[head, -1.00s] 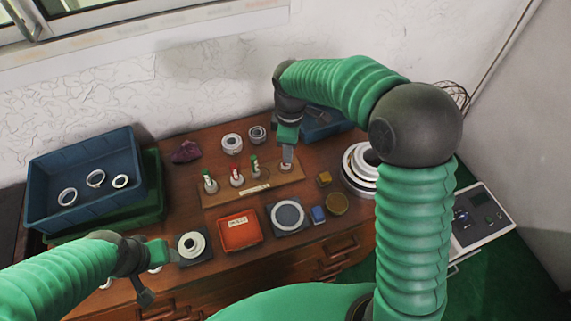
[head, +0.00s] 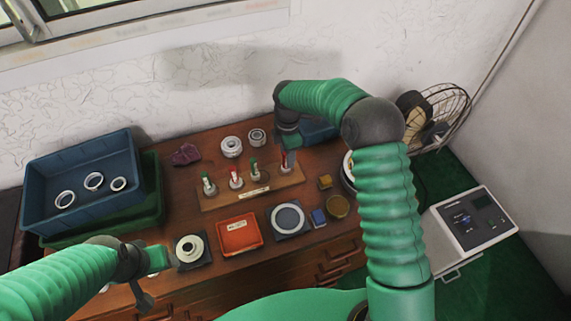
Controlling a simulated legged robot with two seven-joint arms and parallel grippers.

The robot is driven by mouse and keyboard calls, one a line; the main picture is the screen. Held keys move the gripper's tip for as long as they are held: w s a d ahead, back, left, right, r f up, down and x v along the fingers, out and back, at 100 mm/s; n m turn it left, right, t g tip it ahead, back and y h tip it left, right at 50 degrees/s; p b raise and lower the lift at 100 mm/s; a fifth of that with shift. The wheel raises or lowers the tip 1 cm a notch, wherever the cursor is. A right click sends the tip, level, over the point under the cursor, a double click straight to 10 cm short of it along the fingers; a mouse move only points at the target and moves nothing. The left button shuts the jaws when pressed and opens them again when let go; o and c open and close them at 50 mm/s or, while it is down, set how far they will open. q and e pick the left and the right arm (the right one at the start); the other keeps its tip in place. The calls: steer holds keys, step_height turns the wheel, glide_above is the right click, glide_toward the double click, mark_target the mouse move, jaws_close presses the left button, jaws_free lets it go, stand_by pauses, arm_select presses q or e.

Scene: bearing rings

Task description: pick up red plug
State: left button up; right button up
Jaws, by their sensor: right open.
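A wooden rack (head: 262,189) holds a row of small upright plugs on white bases. One plug with a red top (head: 235,174) stands between two green-topped plugs (head: 207,181) (head: 254,166). At the rack's right end is another plug with a reddish top (head: 285,160). My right gripper (head: 291,146) is just behind and above this right-end plug, open, with its fingertips hard to make out. I cannot tell whether it touches the plug. My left gripper (head: 158,259) is low on the left beside a white ring part, and its jaw opening is unclear.
A blue bin (head: 100,150) with rings sits on a green tray at left. An orange tray (head: 240,237) and a ring on a dark plate (head: 288,218) lie in front of the rack. White rings (head: 231,147) stand behind it. A wire-caged fan (head: 440,115) is at right.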

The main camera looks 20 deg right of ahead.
mark_target(285, 162)
steer(key=f, duration=0.4)
steer(key=shift+w+a+f, duration=0.2)
steer(key=shift+a, duration=0.05)
steer(key=shift+r, duration=0.1)
jaws_close()
